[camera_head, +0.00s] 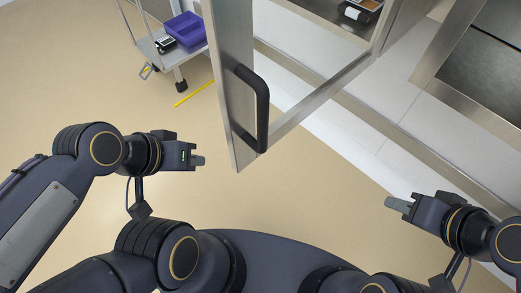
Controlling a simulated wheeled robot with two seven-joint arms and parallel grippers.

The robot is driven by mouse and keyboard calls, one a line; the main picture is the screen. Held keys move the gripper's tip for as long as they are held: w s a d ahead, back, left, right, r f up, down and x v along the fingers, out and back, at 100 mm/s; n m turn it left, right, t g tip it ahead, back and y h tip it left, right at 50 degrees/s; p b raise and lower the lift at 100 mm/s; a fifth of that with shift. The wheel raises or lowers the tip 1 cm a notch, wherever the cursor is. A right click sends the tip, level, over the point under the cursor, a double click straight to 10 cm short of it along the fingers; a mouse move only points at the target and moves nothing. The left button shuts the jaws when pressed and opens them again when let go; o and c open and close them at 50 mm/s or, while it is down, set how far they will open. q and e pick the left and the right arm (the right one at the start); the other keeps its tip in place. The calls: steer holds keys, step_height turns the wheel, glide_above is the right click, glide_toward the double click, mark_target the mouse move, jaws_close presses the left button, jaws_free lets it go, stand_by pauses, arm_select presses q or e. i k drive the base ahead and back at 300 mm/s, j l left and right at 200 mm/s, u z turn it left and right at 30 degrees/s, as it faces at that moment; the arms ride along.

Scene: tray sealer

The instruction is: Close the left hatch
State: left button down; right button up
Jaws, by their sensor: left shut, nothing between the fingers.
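The left hatch (232,45) is a steel-framed door that stands swung open, reaching towards me in the middle of the camera_head view. Its black bar handle (262,110) is on the frame's near upright. My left gripper (200,160) is shut and empty, to the left of the handle and apart from it. My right gripper (394,203) is at the lower right, away from the hatch. Its fingers look together, with nothing seen between them. The hatch's hinge side is not clearly visible.
A grey cart (150,47) with a purple bin (186,30) and a black device stands at the top left. A yellow strip (194,93) is on the floor beside it. Steel machine framing (465,110) fills the upper right.

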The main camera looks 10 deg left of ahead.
mark_target(229, 24)
steer(key=k+l+u, duration=0.1)
steer(key=l, duration=0.3)
steer(key=k+l+u, duration=0.1)
steer(key=l, duration=0.3)
steer(key=k+l+u, duration=0.15)
steer(key=k+l, duration=0.15)
steer(key=l, duration=0.1)
